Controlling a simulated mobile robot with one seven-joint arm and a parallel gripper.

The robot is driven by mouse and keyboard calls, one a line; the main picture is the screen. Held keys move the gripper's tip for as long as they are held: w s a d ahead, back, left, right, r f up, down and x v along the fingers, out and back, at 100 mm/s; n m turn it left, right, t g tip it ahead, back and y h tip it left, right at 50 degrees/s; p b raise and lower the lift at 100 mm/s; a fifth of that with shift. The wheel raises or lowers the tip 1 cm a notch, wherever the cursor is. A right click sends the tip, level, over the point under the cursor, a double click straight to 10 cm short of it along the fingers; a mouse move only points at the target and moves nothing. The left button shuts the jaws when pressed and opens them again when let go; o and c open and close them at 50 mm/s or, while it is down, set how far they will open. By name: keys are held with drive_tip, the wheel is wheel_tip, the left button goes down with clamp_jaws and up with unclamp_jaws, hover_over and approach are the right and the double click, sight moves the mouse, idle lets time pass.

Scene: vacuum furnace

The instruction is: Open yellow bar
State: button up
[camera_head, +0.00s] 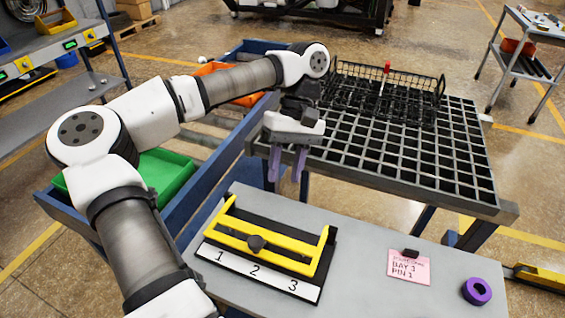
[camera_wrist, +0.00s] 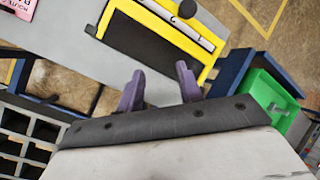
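A grey grid table (camera_head: 440,185) with a black wire basket (camera_head: 385,92) stands behind the bench. A pink note (camera_head: 409,266) and a purple ring (camera_head: 477,291) lie to the right. Green (camera_head: 165,175) and orange (camera_head: 215,68) bins stand left. The bench between bar and note is clear.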

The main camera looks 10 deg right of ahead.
drive_tip(key=shift+o, duration=1.2)
drive_tip(key=shift+w+a+f, duration=0.1)
drive_tip(key=shift+w+a, duration=0.1)
drive_tip(key=shift+w, duration=0.1)
drive_tip(key=shift+s, duration=0.1)
drive_tip(key=shift+r, duration=0.25)
drive_tip(key=p+v, duration=0.3)
drive_tip(key=v, duration=1)
drive_tip(key=shift+d+r, duration=0.2)
drive_tip(key=shift+d, duration=0.05)
drive_tip(key=shift+f, duration=0.1)
